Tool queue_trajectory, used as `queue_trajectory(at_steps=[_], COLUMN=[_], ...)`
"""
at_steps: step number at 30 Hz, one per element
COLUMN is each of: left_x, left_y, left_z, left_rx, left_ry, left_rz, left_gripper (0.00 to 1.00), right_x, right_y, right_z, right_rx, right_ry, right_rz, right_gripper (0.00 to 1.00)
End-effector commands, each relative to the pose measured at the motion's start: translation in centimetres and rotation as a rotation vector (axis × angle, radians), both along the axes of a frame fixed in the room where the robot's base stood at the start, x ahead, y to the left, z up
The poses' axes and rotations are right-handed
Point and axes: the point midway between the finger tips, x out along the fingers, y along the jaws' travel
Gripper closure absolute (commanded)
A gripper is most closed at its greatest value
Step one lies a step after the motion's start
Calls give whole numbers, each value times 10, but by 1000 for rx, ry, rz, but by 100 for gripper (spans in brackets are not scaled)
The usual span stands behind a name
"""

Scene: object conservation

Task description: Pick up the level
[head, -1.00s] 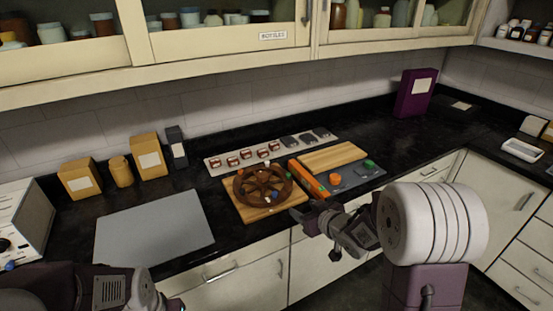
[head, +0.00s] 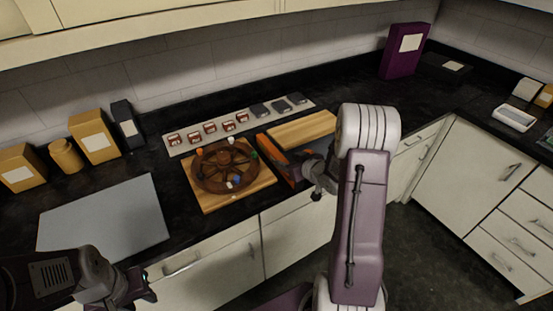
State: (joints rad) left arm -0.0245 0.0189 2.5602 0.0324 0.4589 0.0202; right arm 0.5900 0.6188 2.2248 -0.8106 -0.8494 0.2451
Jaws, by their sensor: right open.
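The level is an orange bar (head: 273,151) on the black counter, between the wheel's board and a plain wooden board. Its near end is partly hidden by my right gripper (head: 301,171). My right gripper is open at that near end; I cannot tell whether it touches the bar. My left gripper (head: 148,286) is low at the left, in front of the counter and away from the level. Its jaws are too dark and small to read.
A brown spoked wheel (head: 224,165) with coloured pieces lies on a wooden board (head: 213,204) left of the level. The plain wooden board (head: 300,130) is to its right. A strip (head: 180,150) of small items lies behind. A grey mat (head: 105,220) is bare.

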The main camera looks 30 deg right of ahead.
Motion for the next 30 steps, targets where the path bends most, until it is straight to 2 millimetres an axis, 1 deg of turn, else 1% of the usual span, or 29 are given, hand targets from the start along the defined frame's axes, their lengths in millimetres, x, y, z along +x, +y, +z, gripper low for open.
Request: queue_trajectory(at_steps=[1,3,8,12,15,18,23,24,26,27,29,30], left_x=[0,0,0,0,0,0,0,0,0,0,0,0], left_y=[0,0,0,0,0,0,0,0,0,0,0,0], left_z=[0,1,2,6,5,5,5,5,5,5,5,5], left_rx=[0,0,0,0,0,0,0,0,0,0,0,0], left_ry=[0,0,0,0,0,0,0,0,0,0,0,0], left_rz=[0,0,0,0,0,0,0,0,0,0,0,0], left_gripper=[64,64,64,64,64,64,64,64,64,64,64,64], right_x=[6,11,18,42,55,61,61,61,61,61,61,61], right_y=[1,1,2,7,7,7,7,7,7,7,7,7], right_z=[-4,-6,-8,-16,-24,-27,-27,-27,-27,-27,-27,-27], right_rx=[1,0,0,0,0,0,0,0,0,0,0,0], right_ry=[1,1,0,0,0,0,0,0,0,0,0,0], right_rz=[2,1,1,2,1,-1,-1,-1,-1,-1,-1,-1], right_gripper=[45,45,45,45,45,45,45,51,68,79,96,100])
